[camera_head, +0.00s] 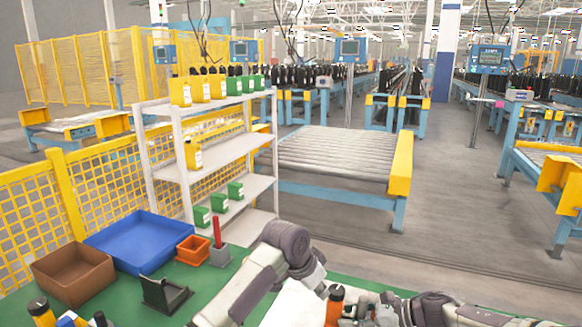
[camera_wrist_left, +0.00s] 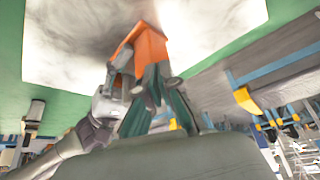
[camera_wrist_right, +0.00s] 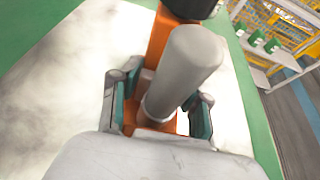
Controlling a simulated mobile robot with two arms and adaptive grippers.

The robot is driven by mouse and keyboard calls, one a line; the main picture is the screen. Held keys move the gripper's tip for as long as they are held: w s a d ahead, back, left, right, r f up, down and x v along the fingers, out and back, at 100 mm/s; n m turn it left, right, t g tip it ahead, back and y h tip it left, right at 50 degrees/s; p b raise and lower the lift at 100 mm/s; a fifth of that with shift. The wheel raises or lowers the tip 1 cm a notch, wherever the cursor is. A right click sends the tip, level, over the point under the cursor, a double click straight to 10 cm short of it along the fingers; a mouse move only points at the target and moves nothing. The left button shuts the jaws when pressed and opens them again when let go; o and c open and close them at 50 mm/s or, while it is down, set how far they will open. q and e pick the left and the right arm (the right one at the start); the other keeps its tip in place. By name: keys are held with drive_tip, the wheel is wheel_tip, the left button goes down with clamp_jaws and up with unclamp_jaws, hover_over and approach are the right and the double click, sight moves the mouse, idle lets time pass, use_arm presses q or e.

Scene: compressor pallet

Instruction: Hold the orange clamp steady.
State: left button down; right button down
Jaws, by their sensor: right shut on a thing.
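The orange clamp (camera_head: 334,308) stands upright over a white sheet at the bottom of the head view, with a dark top end. In the right wrist view the orange clamp (camera_wrist_right: 158,45) lies between the fingers of my right gripper (camera_wrist_right: 160,108), which is shut on it. A pale grey cylinder (camera_wrist_right: 190,65) covers part of the clamp there. In the left wrist view the orange clamp (camera_wrist_left: 148,45) is at the fingertips of my left gripper (camera_wrist_left: 155,85). Whether those fingers touch or grip it is unclear. In the head view both grippers are partly hidden and crowded together.
A blue tray (camera_head: 130,262), brown bin (camera_head: 62,296), small orange bin (camera_head: 192,242) and black holder (camera_head: 163,297) lie left on the green table. A white shelf (camera_head: 168,178) with yellow and green containers stands behind. A roller conveyor (camera_head: 330,152) lies beyond.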

use_arm(q)
drive_tip(key=shift+r, duration=0.1)
idle(0.3)
drive_tip(key=shift+s+a+r, duration=0.1)
drive_tip(key=shift+a+r, duration=0.1)
drive_tip(key=shift+r, duration=1.3)
drive_tip(key=shift+s+a+r, duration=0.1)
drive_tip(key=shift+a+r, duration=0.05)
drive_tip(key=shift+r, duration=1.3)
wheel_tip(320, 180, down, 6)
drive_tip(key=s+d, duration=0.2)
drive_tip(key=shift+w+d, duration=0.15)
drive_tip(key=shift+d, duration=0.05)
drive_tip(key=shift+w+a, duration=0.2)
drive_tip(key=shift+a, duration=0.05)
